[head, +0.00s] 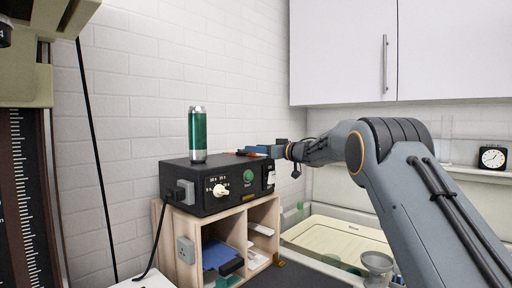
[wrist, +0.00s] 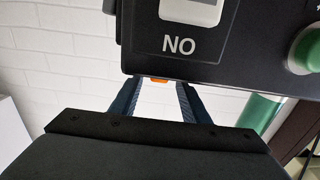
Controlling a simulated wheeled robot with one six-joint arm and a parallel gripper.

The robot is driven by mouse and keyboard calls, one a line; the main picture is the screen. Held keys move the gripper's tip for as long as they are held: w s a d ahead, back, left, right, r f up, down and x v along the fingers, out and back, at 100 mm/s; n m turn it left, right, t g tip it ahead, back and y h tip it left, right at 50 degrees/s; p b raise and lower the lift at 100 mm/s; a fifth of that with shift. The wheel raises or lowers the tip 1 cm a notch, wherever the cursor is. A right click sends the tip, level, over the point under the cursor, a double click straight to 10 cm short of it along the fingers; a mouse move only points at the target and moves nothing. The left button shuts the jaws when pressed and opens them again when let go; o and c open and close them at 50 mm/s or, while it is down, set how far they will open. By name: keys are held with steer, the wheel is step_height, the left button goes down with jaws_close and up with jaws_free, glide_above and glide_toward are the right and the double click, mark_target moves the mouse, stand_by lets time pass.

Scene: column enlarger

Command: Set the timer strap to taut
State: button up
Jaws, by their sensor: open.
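The black timer box (head: 215,187) stands on a wooden shelf unit, with dial markings, a white knob and a green button on its front. A thin orange-red piece (head: 236,153) lies along its top; it may be the strap, but I cannot tell if it is slack or taut. My gripper (head: 252,150) is at the right end of the box top. In the wrist view, the open fingers (wrist: 157,86) reach the box edge (wrist: 235,78) below a "NO" label, with a small orange bit (wrist: 158,81) between their tips. Contact is unclear.
A green cylinder with silver ends (head: 198,135) stands on the box top, left of my gripper. A plug and black cord (head: 180,194) are on the left side. A brick wall (head: 140,90) is close behind. A cream tray (head: 340,237) lies at right.

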steer(key=shift+w+a, duration=0.35)
